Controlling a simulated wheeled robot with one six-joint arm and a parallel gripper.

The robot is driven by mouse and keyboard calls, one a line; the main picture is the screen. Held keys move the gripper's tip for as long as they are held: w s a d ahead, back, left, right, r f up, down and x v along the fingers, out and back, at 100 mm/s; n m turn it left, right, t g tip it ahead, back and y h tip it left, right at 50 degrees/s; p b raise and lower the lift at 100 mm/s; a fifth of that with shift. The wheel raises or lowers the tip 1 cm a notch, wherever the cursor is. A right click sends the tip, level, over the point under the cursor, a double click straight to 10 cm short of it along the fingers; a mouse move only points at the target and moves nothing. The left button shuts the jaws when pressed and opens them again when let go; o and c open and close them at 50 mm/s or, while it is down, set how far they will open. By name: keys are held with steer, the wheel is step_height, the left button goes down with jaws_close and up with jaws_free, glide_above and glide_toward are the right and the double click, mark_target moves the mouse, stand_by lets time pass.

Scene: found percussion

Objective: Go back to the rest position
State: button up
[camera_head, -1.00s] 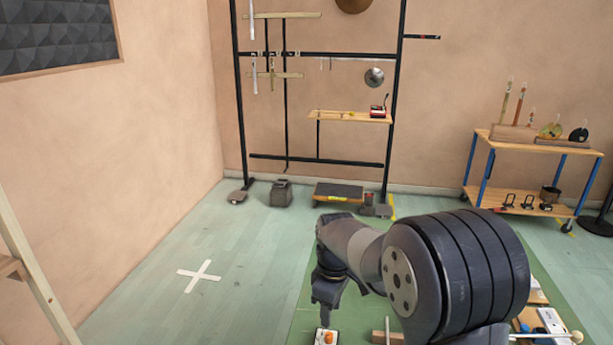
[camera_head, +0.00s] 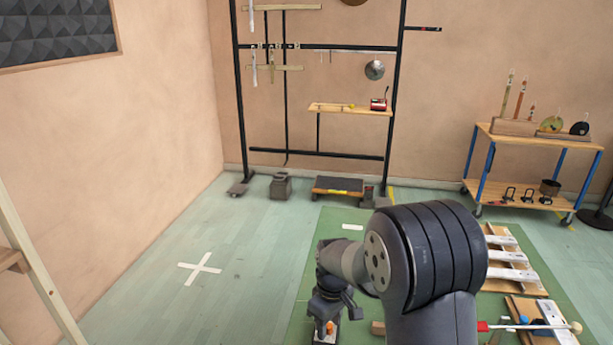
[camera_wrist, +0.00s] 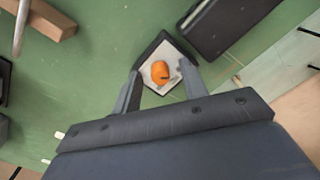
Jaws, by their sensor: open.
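My gripper (camera_wrist: 160,88) is open and empty, pointing down. In the wrist view its two fingers frame a small orange object (camera_wrist: 160,71) with a dark slit. The orange object sits on a white-topped, dark-edged square pad (camera_wrist: 152,55) on the green mat. In the head view my gripper (camera_head: 329,309) hangs just above the same orange object (camera_head: 330,327). I cannot tell the exact gap between the fingers and the orange object.
A wooden block (camera_wrist: 45,20) and a dark box (camera_wrist: 225,22) lie near the pad on the green mat (camera_head: 310,260). White bars on wooden frames (camera_head: 512,257) and a red-handled mallet (camera_head: 500,326) are at right. A black rack (camera_head: 398,80) and a blue-legged cart (camera_head: 482,175) stand behind.

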steer(key=m, duration=1.1)
steer(key=shift+m+b, duration=0.3)
steer(key=shift+m, duration=0.1)
steer(key=m, duration=0.3)
steer(key=shift+t, duration=0.3)
steer(key=shift+r, duration=1.35)
steer(key=shift+s, duration=0.1)
